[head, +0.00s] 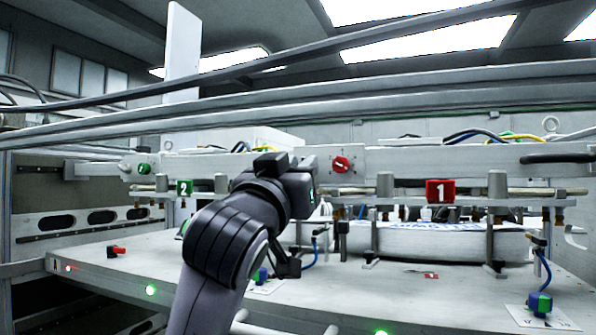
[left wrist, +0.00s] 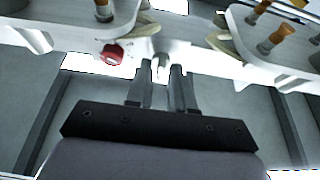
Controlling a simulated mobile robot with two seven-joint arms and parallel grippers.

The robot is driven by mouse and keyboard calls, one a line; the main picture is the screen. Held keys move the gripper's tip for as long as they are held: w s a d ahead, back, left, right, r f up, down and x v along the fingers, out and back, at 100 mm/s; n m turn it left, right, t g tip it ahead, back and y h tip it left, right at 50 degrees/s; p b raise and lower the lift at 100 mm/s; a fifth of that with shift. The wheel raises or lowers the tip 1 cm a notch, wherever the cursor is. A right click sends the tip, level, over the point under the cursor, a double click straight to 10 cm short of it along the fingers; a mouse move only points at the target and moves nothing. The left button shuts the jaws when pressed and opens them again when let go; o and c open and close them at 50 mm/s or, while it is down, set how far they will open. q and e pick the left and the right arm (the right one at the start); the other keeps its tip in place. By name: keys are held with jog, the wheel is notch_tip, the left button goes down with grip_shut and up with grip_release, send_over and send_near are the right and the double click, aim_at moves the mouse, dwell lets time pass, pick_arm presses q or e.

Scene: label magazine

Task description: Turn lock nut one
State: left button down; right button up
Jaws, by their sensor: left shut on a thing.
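My left gripper (head: 285,170) is raised against the pale rail between the number 2 plate and the number 1 plate; its fingertips are hidden in the head view. In the left wrist view its two fingers (left wrist: 162,75) stand close together, shut on a small pale metal piece (left wrist: 161,67) at the rail, which I take to be lock nut one. A round red knob (head: 341,164) on the rail is just right of the gripper; it also shows in the left wrist view (left wrist: 113,53), apart from the fingers. The red number 1 plate (head: 440,191) hangs farther right. My right gripper is not in view.
A green knob (head: 143,169) and the green number 2 plate (head: 184,188) are on the left. A white packed stack (head: 436,241) stands under the rail on the grey table (head: 100,261). Long bars cross above. Blue-capped fittings (head: 540,303) stand at the right front.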

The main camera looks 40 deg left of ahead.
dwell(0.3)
pick_arm(q)
jog(key=c, duration=1.2)
grip_release()
jog(key=shift+c, duration=0.2)
jog(key=b+v, duration=0.1)
jog(key=v, duration=0.6)
